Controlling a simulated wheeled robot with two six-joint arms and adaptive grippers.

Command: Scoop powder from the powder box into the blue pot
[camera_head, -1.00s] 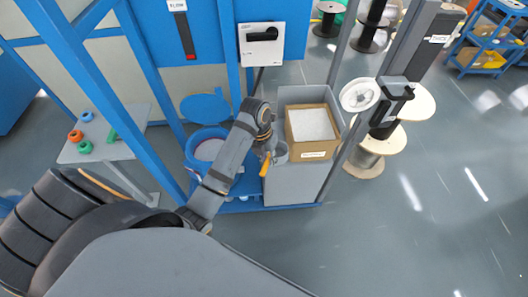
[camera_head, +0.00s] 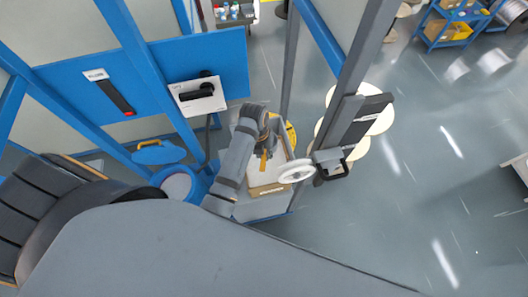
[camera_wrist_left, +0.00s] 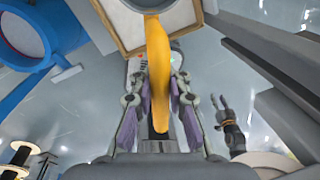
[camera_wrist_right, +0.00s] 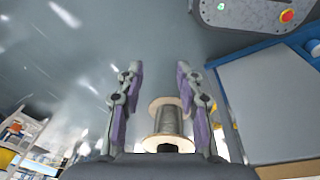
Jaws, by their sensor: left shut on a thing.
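My left gripper (camera_wrist_left: 158,105) is shut on the orange handle (camera_wrist_left: 158,65) of a scoop. The scoop's grey cup (camera_wrist_left: 146,4) is at the top edge of the left wrist view, overlapping the powder box. The powder box (camera_head: 270,189) is cardboard with pale powder inside; its rim (camera_wrist_left: 122,48) shows in the left wrist view. In the head view my left gripper (camera_head: 266,150) overlaps the box and partly hides it. The blue pot (camera_head: 181,186) stands to the left of the box, partly behind my arm. My right gripper (camera_wrist_right: 160,85) is open and empty.
A blue lid (camera_head: 158,153) is beside the pot. A blue panel (camera_head: 127,88) and slanted blue beams are behind. A spool (camera_wrist_right: 167,122) shows beyond my right gripper. The floor at right is mostly open.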

